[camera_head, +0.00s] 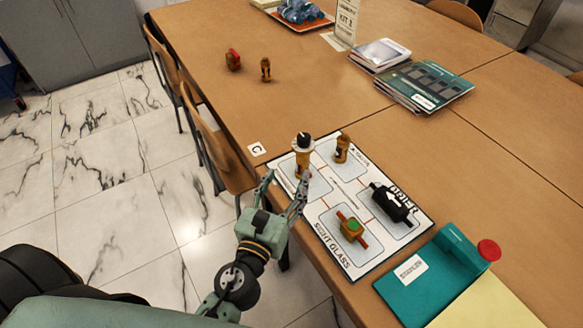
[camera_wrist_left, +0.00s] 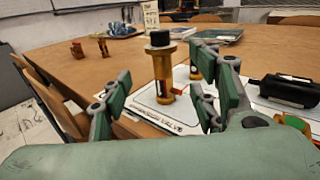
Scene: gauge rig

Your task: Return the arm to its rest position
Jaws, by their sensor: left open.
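My left gripper (camera_head: 283,186) is open and empty at the near left edge of the board. It also shows in the left wrist view (camera_wrist_left: 168,100), its fingers spread wide. A brass fitting with a black knob (camera_head: 303,152) stands upright on the board, just beyond the fingertips. In the wrist view this fitting (camera_wrist_left: 161,68) appears between the fingers, and I see no contact. The rest of my left arm comes in from the lower left. My right gripper is in neither view.
The white board (camera_head: 355,262) also holds a smaller brass fitting (camera_head: 342,149), a black cylinder with an arrow (camera_head: 391,203) and a green-topped brass piece (camera_head: 351,227). A teal box with a red button (camera_head: 489,250) is at right. Wooden chairs (camera_head: 222,150) line the table's left edge.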

